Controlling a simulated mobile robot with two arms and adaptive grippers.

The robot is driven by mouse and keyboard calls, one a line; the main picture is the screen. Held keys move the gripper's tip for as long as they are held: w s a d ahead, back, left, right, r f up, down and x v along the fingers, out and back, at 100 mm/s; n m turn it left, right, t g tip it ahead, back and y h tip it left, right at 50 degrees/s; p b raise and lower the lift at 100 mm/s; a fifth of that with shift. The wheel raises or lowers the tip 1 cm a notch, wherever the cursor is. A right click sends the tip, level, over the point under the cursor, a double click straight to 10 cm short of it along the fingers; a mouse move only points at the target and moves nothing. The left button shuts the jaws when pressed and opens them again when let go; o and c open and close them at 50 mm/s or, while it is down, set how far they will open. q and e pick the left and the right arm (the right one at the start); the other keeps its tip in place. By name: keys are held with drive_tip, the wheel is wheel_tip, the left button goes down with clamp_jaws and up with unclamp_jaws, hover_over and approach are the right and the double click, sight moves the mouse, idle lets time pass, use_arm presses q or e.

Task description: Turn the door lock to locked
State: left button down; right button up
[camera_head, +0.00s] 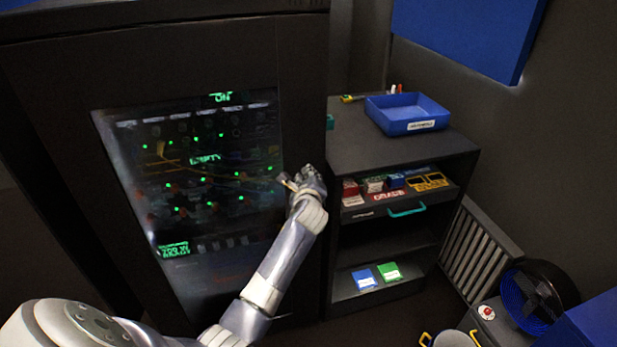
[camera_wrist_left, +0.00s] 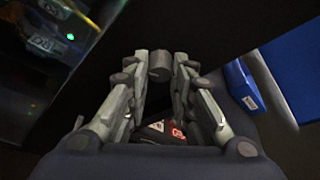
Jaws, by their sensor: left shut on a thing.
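The black cabinet door (camera_head: 301,110) with a large glass window stands at the left in the head view. My left gripper (camera_head: 297,180) is at the right side of this door, beside the window. In the left wrist view, my left gripper (camera_wrist_left: 160,78) is shut on the door lock (camera_wrist_left: 160,64), a short dark grey cylinder between the fingertips. In the head view the gripper largely hides the lock. I cannot tell which way the lock is turned. My right gripper is not in view.
A dark shelf unit (camera_head: 359,147) stands right of the door, with a blue tray (camera_head: 406,113) on top and small coloured boxes inside. Green lights glow behind the glass.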

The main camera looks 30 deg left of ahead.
use_arm(q)
drive_tip(key=shift+s+a+f+n+t+y+b, duration=0.15)
drive_tip(key=shift+n+t+b, duration=0.65)
drive_tip(key=shift+n+b, duration=1.35)
drive_tip(key=shift+w+d+f+n+t+y+b, duration=0.15)
drive_tip(key=shift+n+t+b, duration=1)
drive_tip(key=shift+b, duration=1.55)
drive_tip(key=shift+s+a+f+n+t+y+b, duration=0.15)
drive_tip(key=shift+n+t+b, duration=0.3)
drive_tip(key=shift+n+b, duration=1.85)
drive_tip(key=c, duration=1.4)
unclamp_jaws()
drive_tip(key=v, duration=1.2)
